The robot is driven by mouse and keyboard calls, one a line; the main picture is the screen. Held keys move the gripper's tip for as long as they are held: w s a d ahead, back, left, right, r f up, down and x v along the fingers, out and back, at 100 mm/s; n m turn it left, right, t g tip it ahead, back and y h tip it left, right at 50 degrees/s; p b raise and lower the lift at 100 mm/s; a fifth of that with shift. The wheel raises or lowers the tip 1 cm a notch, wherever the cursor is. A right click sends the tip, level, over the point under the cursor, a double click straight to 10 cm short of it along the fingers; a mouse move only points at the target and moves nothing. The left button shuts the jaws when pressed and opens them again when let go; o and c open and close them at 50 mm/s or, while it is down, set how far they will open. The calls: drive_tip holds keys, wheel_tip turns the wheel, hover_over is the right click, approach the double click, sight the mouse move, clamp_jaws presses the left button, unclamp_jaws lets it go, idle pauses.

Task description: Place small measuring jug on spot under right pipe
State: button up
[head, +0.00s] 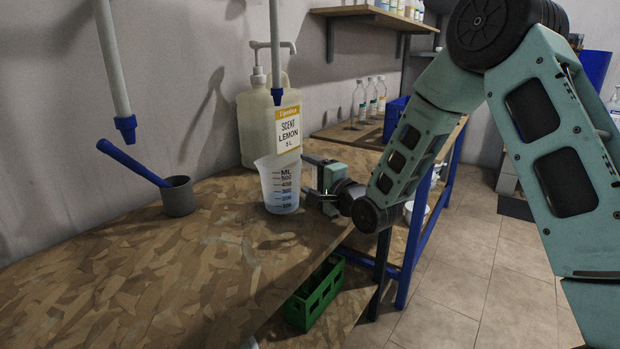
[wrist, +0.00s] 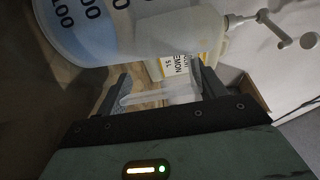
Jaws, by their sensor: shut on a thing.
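A small translucent measuring jug (head: 280,187) with a printed ML scale stands upright over the wooden worktop, below the blue tip of the right pipe (head: 277,60). A faint shadow lies in front of its base; I cannot tell whether it touches the worktop. My gripper (head: 318,182) is at the jug's right side, shut on its handle. In the wrist view the jug's body (wrist: 95,30) fills the upper left, and the pale handle (wrist: 160,97) lies between my fingers (wrist: 160,92). No marked spot is visible under the jug.
A lemon scent pump drum (head: 255,125) stands close behind the jug. A grey cup with a blue-handled tool (head: 178,197) stands left, near the left pipe (head: 112,60). A green crate (head: 315,295) sits below the edge. The worktop's front left (head: 120,270) is clear.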

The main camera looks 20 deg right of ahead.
drive_tip(key=shift+f, duration=0.15)
drive_tip(key=o, duration=1.1)
drive_tip(key=shift+c, duration=0.2)
drive_tip(key=shift+s+r, duration=0.1)
drive_tip(key=shift+r, duration=0.15)
drive_tip(key=v, duration=1.1)
drive_tip(key=shift+s+d+p, duration=0.1)
drive_tip(key=shift+s+p, duration=0.25)
drive_tip(key=shift+p, duration=0.05)
drive_tip(key=shift+s, duration=0.1)
